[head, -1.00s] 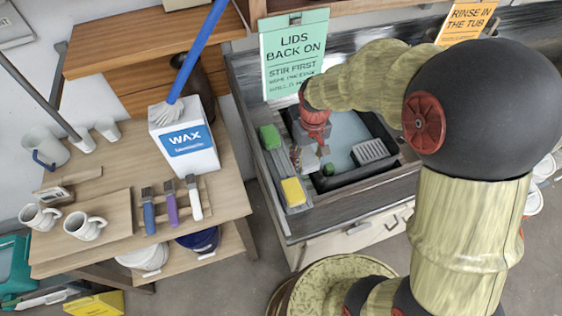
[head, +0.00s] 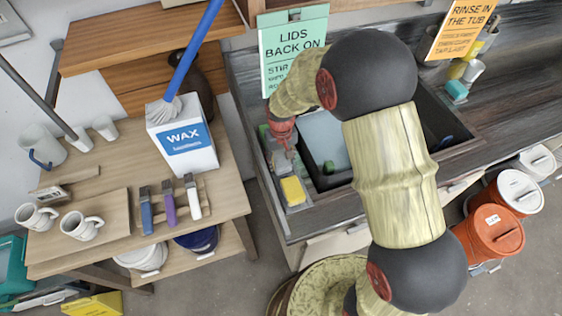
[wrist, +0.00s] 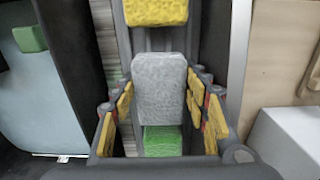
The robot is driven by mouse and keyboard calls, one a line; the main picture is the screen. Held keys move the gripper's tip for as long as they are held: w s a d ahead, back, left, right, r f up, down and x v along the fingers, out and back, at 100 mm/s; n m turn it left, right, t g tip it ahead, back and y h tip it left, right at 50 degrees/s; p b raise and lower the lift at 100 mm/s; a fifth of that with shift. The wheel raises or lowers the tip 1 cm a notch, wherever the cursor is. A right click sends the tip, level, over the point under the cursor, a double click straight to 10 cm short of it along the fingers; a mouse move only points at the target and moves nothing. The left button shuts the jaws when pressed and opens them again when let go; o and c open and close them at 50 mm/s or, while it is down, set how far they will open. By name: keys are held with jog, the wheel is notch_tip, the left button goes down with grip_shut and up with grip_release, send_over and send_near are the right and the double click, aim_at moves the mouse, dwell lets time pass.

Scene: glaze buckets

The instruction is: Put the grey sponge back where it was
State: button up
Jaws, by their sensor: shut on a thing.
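The grey sponge (wrist: 158,88) is between the fingers of my gripper (wrist: 160,112) in the wrist view, and the gripper is shut on it. It lies in line between a yellow sponge (wrist: 156,10) and a green sponge (wrist: 162,141), over the narrow grey tray. In the head view my gripper (head: 284,150) is over this tray (head: 297,207), at the left side of the tub, with the yellow sponge (head: 292,190) just in front of it. My gripper mostly hides the grey sponge there. I cannot tell whether the sponge touches the tray floor.
The tub (head: 322,130) is right of the tray and holds a small green block (head: 329,167). A green sign (head: 292,50) stands behind. A wooden table at left carries a WAX box (head: 183,140), brushes and mugs. Orange buckets (head: 490,232) stand on the floor at right.

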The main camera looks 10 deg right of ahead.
jog(key=shift+f, duration=0.15)
jog(key=o, duration=1.2)
jog(key=shift+c, duration=0.2)
notch_tip(320, 180, up, 13)
jog(key=p, duration=0.1)
notch_tip(320, 180, up, 14)
jog(key=m+t, duration=0.1)
jog(key=t, duration=0.2)
send_over(281, 160)
jog(key=s+d, duration=0.6)
jog(key=s, duration=0.2)
jog(key=s+d+r+t, duration=0.1)
jog(key=s+d+r, duration=0.1)
jog(key=s, duration=0.5)
jog(key=s+d+r+m+t, duration=0.1)
jog(key=s+r, duration=0.3)
jog(key=s, duration=0.4)
jog(key=shift+d+r+t, duration=0.3)
jog(key=shift+d+r, duration=0.05)
jog(key=shift+d, duration=0.55)
